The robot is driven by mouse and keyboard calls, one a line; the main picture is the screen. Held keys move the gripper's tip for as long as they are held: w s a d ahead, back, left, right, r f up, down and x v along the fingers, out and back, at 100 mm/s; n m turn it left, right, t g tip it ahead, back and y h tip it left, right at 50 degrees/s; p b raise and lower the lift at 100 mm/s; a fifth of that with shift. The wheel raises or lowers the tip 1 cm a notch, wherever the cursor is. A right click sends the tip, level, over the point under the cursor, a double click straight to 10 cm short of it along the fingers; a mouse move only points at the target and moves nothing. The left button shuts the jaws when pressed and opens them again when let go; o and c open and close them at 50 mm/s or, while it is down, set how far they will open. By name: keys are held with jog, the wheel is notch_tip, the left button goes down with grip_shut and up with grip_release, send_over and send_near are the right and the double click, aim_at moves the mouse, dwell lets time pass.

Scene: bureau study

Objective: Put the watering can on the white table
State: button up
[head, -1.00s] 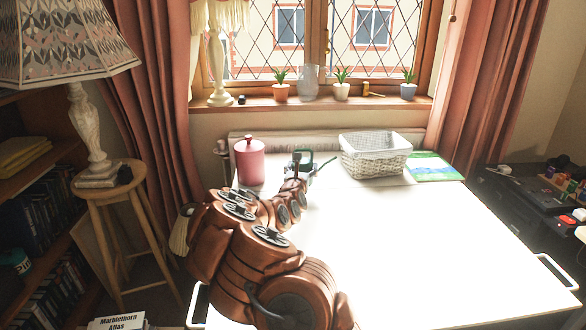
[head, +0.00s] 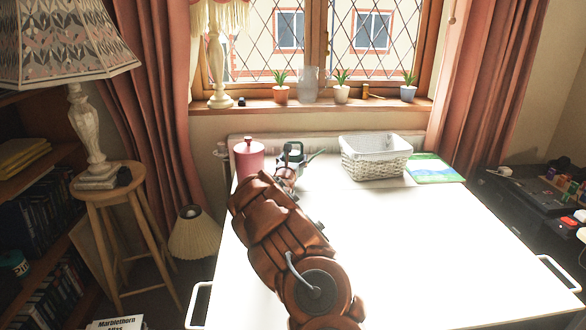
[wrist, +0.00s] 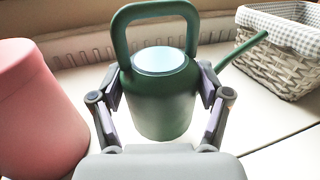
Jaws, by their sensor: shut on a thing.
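The green watering can (head: 297,158) is at the far left of the white table (head: 400,240), partly hidden behind my arm in the head view. In the wrist view the can (wrist: 160,105) is upright, its handle arching over the top and its spout pointing right. My gripper (wrist: 160,112) has one finger on each side of the can's body and is shut on it. In the head view my gripper (head: 287,172) is mostly hidden by my arm. I cannot tell whether the can's base touches the tabletop.
A pink lidded canister (head: 249,160) stands close left of the can. A white wicker basket (head: 375,160) stands to its right, beside a green-blue booklet (head: 433,168). The windowsill (head: 330,104) with pots is behind. The table's middle and right are clear.

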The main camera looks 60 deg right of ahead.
jog(key=shift+w+d+f, duration=0.1)
jog(key=shift+w+d, duration=0.1)
jog(key=shift+f, duration=1.55)
jog(key=shift+f, duration=0.15)
jog(key=o, duration=1.5)
jog(key=shift+a, duration=0.1)
jog(key=shift+s+a, duration=0.1)
jog(key=shift+a, duration=0.2)
jog(key=v, duration=1)
jog(key=shift+s+a, duration=0.1)
jog(key=shift+a, duration=0.05)
jog(key=shift+s+a+p, duration=0.25)
jog(key=shift+a+p, duration=0.05)
jog(key=shift+a, duration=0.1)
